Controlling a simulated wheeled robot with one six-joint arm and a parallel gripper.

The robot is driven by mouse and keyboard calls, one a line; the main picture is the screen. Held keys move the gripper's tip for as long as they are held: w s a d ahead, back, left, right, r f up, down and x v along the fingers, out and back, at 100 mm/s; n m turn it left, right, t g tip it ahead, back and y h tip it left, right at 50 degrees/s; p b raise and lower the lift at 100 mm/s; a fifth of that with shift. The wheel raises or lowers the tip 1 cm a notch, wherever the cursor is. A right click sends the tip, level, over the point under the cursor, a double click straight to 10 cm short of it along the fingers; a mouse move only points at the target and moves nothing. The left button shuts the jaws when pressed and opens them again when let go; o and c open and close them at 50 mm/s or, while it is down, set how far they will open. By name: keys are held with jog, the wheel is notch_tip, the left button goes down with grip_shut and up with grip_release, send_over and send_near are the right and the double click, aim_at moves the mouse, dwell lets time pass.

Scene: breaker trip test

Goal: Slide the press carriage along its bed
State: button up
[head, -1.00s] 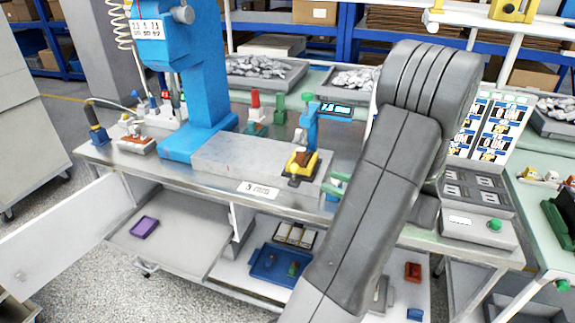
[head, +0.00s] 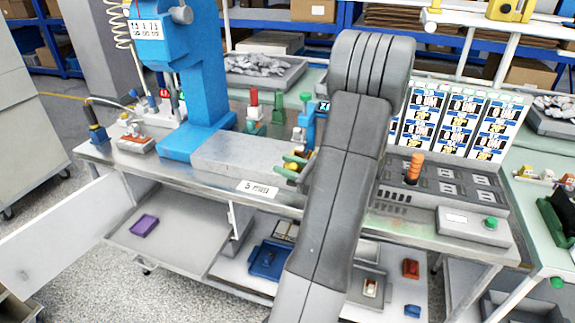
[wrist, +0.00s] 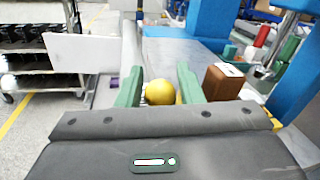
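The blue press (head: 205,85) stands on the bench, with a grey slab-like bed (head: 230,154) running right from its foot. In the wrist view, a round yellow knob (wrist: 160,93) sits between the two green fingers of my gripper (wrist: 160,80). A narrow gap seems to show on each side of it. A brown block (wrist: 222,82) stands just right of the fingers, with a bit of yellow carriage (wrist: 274,122) behind my gripper body. In the head view my gripper (head: 291,166) is at the bed's right end, and my arm hides most of the carriage.
A small blue stand (head: 306,122) and red and green posts (head: 254,108) stand behind the bed. A grey panel with an orange-topped lever (head: 413,168) is to the right. The bed's top left of my gripper is clear.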

jog(key=shift+c, duration=0.4)
grip_shut()
jog(key=shift+a, duration=0.15)
jog(key=s+a+b+x, duration=0.1)
jog(key=x, duration=0.9)
jog(key=s+a+b+x, duration=0.1)
jog(key=s+b+x, duration=0.1)
jog(key=x, duration=0.9)
jog(key=shift+s+a, duration=0.2)
jog(key=shift+f, duration=0.1)
jog(key=shift+o, duration=0.4)
grip_release()
